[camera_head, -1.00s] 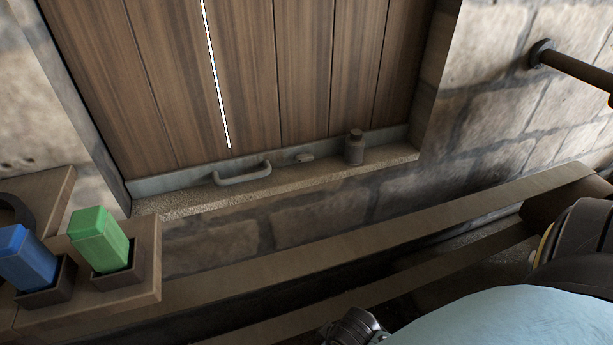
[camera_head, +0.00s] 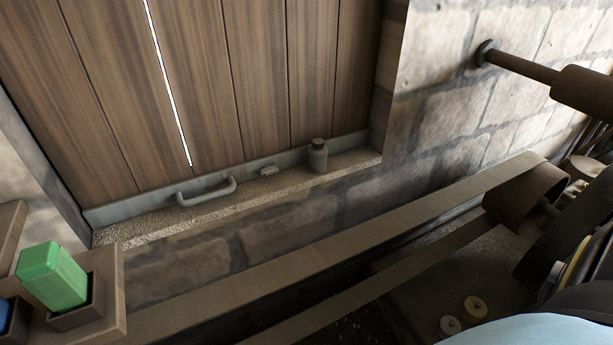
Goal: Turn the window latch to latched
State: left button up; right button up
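A wooden plank shutter (camera_head: 262,70) fills the window recess at the upper left, with a thin bright gap between two planks. A grey bar handle (camera_head: 208,192) sits low at its base, just above the stone sill (camera_head: 250,198). Neither of my grippers shows in the head view.
A green block (camera_head: 52,276) sits in a wooden holder (camera_head: 112,290) at lower left. A long flat belt (camera_head: 330,250) runs below the sill to a brown pulley (camera_head: 520,195). A rod (camera_head: 525,68) juts from the stone wall.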

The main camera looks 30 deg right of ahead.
aim_at(267, 170)
jog(key=z, duration=0.9)
jog(key=k, duration=0.3)
jog(key=u, duration=0.1)
